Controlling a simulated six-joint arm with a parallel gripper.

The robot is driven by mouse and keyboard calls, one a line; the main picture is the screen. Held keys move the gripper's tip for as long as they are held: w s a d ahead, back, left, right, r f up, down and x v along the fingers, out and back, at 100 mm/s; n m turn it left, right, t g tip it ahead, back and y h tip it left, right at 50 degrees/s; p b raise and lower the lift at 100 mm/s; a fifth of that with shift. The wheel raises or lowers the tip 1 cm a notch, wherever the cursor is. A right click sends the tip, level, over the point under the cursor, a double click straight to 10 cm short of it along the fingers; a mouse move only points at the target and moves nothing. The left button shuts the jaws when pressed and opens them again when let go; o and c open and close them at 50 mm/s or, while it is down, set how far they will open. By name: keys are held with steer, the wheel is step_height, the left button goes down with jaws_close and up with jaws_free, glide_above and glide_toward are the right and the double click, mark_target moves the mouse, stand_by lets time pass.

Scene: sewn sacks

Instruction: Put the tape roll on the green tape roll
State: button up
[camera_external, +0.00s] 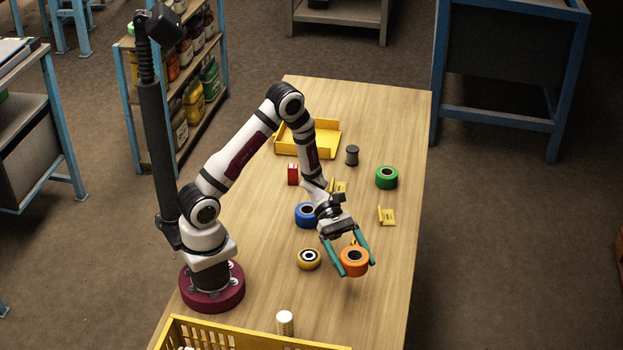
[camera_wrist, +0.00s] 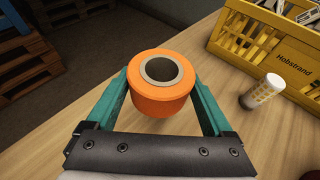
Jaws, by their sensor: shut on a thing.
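An orange tape roll (camera_external: 354,262) is held between the teal fingers of my gripper (camera_external: 355,264), above the front right of the table. In the wrist view the orange tape roll (camera_wrist: 161,92) sits upright between both fingers, its grey core facing up. The green tape roll (camera_external: 386,178) lies flat near the right edge of the table, farther back than my gripper, with nothing on it. A blue tape roll (camera_external: 306,213) stands left of my gripper, partly hidden by the arm. A small yellow roll with a white core (camera_external: 309,259) lies left of the orange one.
A yellow sign-like piece (camera_external: 387,216) stands between my gripper and the green roll. A white cylinder (camera_external: 285,322) and yellow crate (camera_wrist: 270,52) are at the front.

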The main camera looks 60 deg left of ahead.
mark_target(386, 172)
steer(key=w+a+n+t+y, duration=0.2)
steer(key=w+a+n+t, duration=0.4)
steer(key=w, duration=0.8)
steer(key=w+a+n+t+y, duration=0.3)
steer(key=w+a+n+t, duration=0.3)
steer(key=w+a, duration=0.5)
steer(key=w, duration=0.3)
steer(key=shift+a+r+y, duration=0.15)
steer(key=shift+r+y, duration=0.05)
steer(key=shift+y, duration=0.1)
steer(key=w+a+n+t+y, duration=0.1)
steer(key=w+a+y, duration=0.1)
steer(key=a, duration=0.2)
steer(key=w+a+r+n+t+y, duration=0.1)
steer(key=w+a+n+y, duration=0.1)
steer(key=a, duration=0.2)
steer(key=w+a+r+n+y, duration=0.1)
steer(key=w+a+n, duration=0.1)
steer(key=a, duration=0.2)
steer(key=shift+w+a+r+t+y, duration=0.15)
steer(key=shift+w+r+t+y, duration=0.05)
steer(key=shift+t+y, duration=0.2)
steer(key=shift+n+y, duration=0.3)
steer(key=f, duration=0.5)
steer(key=a+f, duration=0.1)
steer(key=f, duration=0.1)
steer(key=shift+w+f, duration=0.1)
steer(key=shift+f, duration=0.3)
steer(key=shift+f, duration=0.1)
steer(key=o, duration=1.1)
